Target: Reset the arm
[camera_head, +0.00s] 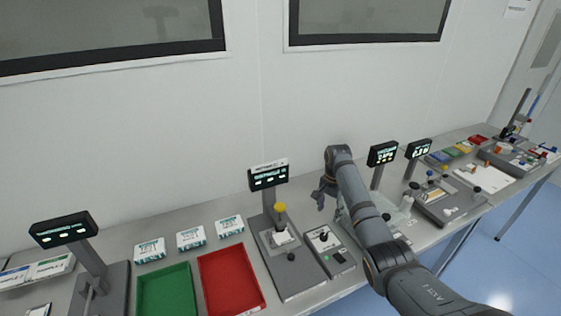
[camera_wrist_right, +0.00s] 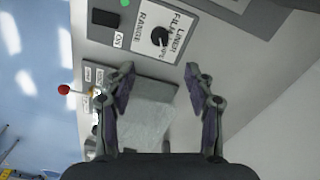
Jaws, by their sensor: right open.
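My right arm (camera_head: 365,215) reaches in from the lower right over the bench. My right gripper (camera_head: 324,194) points down above the bench, just right of the station with the yellow-topped part. It also shows in the right wrist view (camera_wrist_right: 163,92), where its two fingers are spread apart with nothing between them. Beyond the fingers is a grey plate (camera_wrist_right: 150,108) on a device; the fingers appear apart from it. My left gripper is in no view.
A control box with a knob (camera_head: 328,244) stands just below the gripper. A red tray (camera_head: 230,280) and a green tray (camera_head: 166,293) lie left. Display screens (camera_head: 268,176) (camera_head: 383,153) rise on posts on both sides. The wall (camera_head: 255,100) is close behind.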

